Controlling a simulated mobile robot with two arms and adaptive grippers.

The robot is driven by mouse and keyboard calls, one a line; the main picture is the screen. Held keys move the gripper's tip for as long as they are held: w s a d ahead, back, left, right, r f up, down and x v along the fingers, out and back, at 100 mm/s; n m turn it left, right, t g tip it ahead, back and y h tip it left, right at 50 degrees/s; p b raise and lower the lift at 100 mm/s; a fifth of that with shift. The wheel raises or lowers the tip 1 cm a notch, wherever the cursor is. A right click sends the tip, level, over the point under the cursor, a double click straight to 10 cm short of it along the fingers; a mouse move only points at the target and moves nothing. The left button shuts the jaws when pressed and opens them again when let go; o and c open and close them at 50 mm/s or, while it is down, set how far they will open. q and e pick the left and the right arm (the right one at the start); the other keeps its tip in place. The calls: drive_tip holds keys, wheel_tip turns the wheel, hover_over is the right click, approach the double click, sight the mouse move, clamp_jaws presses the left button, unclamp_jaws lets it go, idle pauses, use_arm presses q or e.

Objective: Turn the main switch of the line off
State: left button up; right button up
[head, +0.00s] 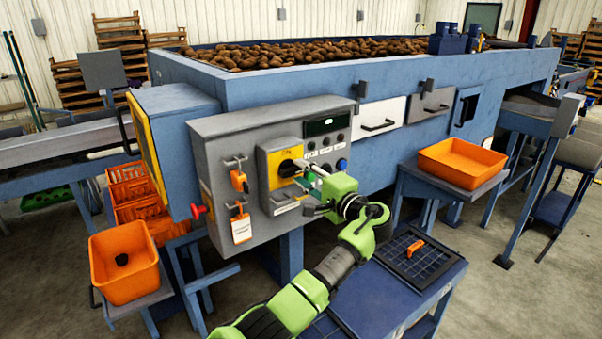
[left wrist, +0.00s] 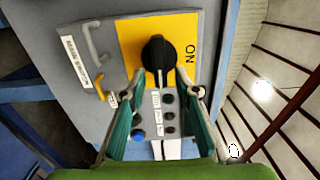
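The main switch is a black rotary knob (head: 290,167) on a yellow plate (head: 270,156) of the grey control box, with "ON" printed above it. The left wrist view shows the knob (left wrist: 158,54) close up; its white line points down in that picture, towards the buttons, while "ON" lies to the right. My left gripper (head: 308,174) faces the knob from its right side. In the left wrist view its fingertips (left wrist: 158,76) are apart, one on each side of the knob's near end; I cannot tell whether they touch it. My right gripper is not in view.
An orange padlock (head: 238,180) and a white tag (head: 241,229) hang left of the switch; a red button (head: 198,212) sticks out further left. A display (head: 326,122) and several buttons are at the right. Orange bins (head: 462,163) stand on both sides.

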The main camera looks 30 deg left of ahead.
use_arm(q)
drive_tip(key=v, duration=1.1)
drive_tip(key=shift+f, duration=0.1)
